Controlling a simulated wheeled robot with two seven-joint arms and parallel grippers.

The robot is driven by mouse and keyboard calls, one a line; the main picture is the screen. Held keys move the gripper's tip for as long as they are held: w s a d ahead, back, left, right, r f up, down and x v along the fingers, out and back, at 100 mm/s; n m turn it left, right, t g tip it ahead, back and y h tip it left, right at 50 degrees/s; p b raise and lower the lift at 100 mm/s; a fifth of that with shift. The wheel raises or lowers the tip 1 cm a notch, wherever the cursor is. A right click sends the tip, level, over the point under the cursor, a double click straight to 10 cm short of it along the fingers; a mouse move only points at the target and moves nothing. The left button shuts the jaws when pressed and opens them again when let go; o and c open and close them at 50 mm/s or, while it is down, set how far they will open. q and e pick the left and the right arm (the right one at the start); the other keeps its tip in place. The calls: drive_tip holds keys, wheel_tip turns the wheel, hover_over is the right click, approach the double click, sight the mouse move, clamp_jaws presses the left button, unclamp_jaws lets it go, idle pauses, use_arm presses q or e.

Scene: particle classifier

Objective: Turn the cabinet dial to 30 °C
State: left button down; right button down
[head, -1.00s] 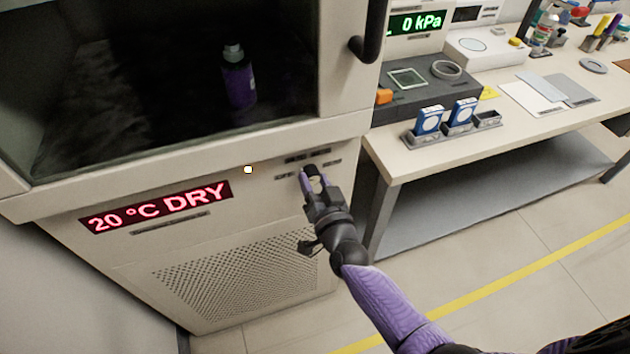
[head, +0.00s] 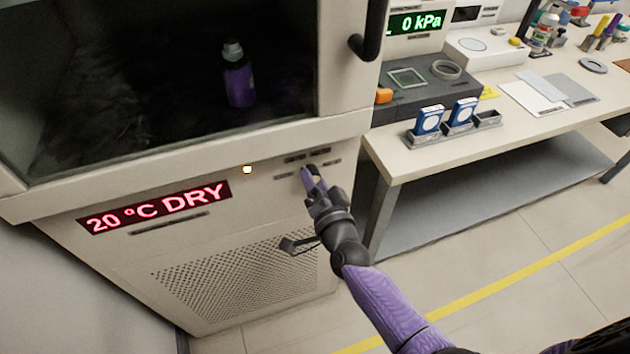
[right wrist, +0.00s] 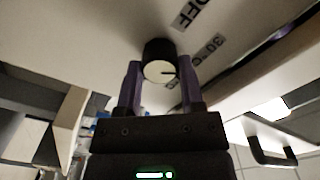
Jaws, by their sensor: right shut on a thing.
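The cabinet (head: 260,235) has a red display (head: 155,207) that reads "20 °C DRY". My right gripper (head: 314,178) is at the cabinet's front panel, right of the display, and mostly covers the dial in the head view. In the right wrist view the dial (right wrist: 159,70) is a dark knob with a pale face and a dark pointer mark. The fingers of my right gripper (right wrist: 160,85) stand on both sides of it and are shut on it. Labels reading "OFF" (right wrist: 190,14) and "30°C" (right wrist: 207,50) show beside it. My left gripper is out of view.
A dark glass window (head: 170,90) above the panel shows a purple bottle (head: 239,80) inside. A black door handle (head: 370,35) juts out above right. A bench (head: 405,165) with several items stands right of the cabinet. A small lit lamp (head: 247,169) is on the panel.

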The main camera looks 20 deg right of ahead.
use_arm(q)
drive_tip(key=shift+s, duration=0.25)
use_arm(e)
drive_tip(key=shift+f, duration=0.1)
drive_tip(key=shift+c, duration=1.1)
unclamp_jaws()
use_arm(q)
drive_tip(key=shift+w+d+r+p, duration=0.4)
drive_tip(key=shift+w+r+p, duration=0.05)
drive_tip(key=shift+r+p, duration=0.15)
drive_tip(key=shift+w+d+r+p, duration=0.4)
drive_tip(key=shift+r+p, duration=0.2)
use_arm(e)
drive_tip(key=s, duration=1)
drive_tip(key=shift+d, duration=0.15)
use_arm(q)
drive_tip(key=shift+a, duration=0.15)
